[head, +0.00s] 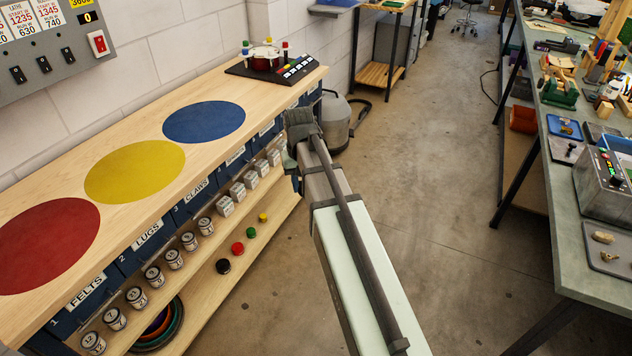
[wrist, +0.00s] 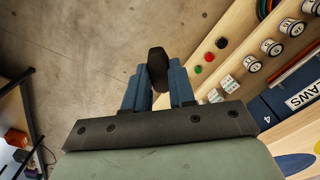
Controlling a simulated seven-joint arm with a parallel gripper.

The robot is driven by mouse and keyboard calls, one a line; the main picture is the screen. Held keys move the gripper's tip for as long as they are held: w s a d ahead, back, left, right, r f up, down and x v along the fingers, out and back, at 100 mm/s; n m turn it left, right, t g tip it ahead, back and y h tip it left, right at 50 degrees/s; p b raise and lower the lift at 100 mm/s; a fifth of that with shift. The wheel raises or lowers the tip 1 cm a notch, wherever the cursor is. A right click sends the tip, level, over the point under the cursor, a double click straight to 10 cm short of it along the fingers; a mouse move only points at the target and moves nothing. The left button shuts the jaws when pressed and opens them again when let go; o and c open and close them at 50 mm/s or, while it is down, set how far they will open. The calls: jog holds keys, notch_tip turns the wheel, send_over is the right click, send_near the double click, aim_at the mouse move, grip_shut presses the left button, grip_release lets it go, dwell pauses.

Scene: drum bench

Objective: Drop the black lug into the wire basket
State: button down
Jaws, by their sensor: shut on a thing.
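My gripper (wrist: 158,78) is shut on a dark, blocky piece, the black lug (wrist: 157,62), which sticks out past the two blue fingers in the wrist view. In the head view my gripper (head: 293,160) is beside the front edge of the wooden bench, over the aisle side. The fingers and the lug are mostly hidden there. I cannot make out a wire basket in either view.
The wooden bench (head: 135,215) carries red, yellow and blue discs. Its lower shelf (head: 265,250) holds tins, small pale boxes and coloured round pieces. A grey canister (head: 334,122) stands beyond. A cluttered workbench (head: 575,240) is at right. The floor (head: 440,190) between is clear.

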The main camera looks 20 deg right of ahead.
jog(key=w+d+r+m, duration=0.1)
jog(key=w+d+m, duration=0.15)
jog(key=d, duration=0.45)
jog(key=w+d+r+m, duration=0.1)
jog(key=w+d+m, duration=0.15)
jog(key=d, duration=0.45)
jog(key=s+d+r+m, duration=0.15)
jog(key=d+m, duration=0.25)
jog(key=d, duration=1.5)
jog(key=s+d+r+m, duration=0.1)
jog(key=d+r+m, duration=0.3)
jog(key=d, duration=1.6)
jog(key=s+d+r+m, duration=0.1)
jog(key=s+d+m, duration=0.2)
jog(key=s+d, duration=0.6)
jog(key=s+d+r+m, duration=0.2)
jog(key=s+d+m, duration=0.2)
jog(key=s+d, duration=0.5)
jog(key=s+d+r+m, duration=0.2)
jog(key=s+d, duration=0.6)
jog(key=d, duration=1.1)
jog(key=shift+s+d+r+m, duration=0.1)
jog(key=shift+s+d+m, duration=0.25)
jog(key=shift+m, duration=0.35)
jog(key=s+d+f+m, duration=0.2)
jog(key=s+d, duration=0.5)
jog(key=s, duration=0.4)
jog(key=shift+s+d+m, duration=0.2)
jog(key=shift+d+m, duration=0.15)
jog(key=shift+m, duration=0.05)
